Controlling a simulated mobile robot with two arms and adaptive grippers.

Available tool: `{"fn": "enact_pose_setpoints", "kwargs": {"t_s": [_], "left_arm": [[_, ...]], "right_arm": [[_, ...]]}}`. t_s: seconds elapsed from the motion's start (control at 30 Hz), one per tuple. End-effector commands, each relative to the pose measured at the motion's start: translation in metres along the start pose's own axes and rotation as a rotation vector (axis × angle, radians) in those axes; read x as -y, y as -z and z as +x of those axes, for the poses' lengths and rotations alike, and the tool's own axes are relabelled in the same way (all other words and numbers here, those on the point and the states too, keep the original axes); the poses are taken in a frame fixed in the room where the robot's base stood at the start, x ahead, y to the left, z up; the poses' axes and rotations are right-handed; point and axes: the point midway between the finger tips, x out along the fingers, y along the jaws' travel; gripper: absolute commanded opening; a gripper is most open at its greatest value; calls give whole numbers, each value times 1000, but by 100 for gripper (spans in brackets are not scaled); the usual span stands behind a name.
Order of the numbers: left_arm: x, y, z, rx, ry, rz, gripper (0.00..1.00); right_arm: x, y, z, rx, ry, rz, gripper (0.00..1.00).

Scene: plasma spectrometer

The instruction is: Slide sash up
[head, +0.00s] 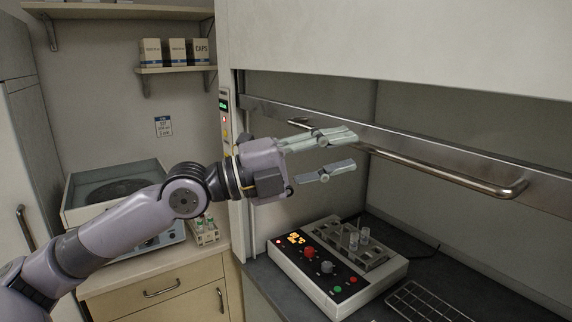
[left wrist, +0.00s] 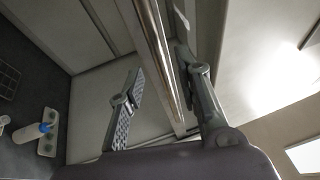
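The sash is a glass panel (head: 480,125) in a metal frame on the fume hood, with a long metal bar handle (head: 455,176) along its lower part. My left gripper (head: 356,152) is open at the left part of the handle. Its upper finger covers a stretch of the bar in the head view, and its lower finger is below the bar. In the left wrist view the handle (left wrist: 160,55) runs between the two open fingers of the gripper (left wrist: 160,66), nearer the right one. I cannot tell whether either finger touches it. My right gripper is not in view.
A grey instrument (head: 335,270) with knobs and vials stands on the dark hood floor, beside a wire rack (head: 425,303). A control panel (head: 225,118) is on the hood's left post. A counter (head: 150,270) with a device and a small vial rack (head: 204,232) is at left.

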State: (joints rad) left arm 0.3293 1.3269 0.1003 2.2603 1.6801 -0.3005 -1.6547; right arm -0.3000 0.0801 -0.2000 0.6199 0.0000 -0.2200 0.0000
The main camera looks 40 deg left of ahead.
Motion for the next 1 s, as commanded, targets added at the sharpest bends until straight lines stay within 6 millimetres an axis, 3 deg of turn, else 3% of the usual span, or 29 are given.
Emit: {"fn": "enact_pose_setpoints", "kwargs": {"t_s": [0.27,0.7,1.0], "left_arm": [[1,2,-17,-6,4,-4,31],[1,0,-66,0,3,-1,31],[0,1,-78,-2,-1,2,31]], "right_arm": [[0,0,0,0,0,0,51],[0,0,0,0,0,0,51],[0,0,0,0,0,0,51]]}}
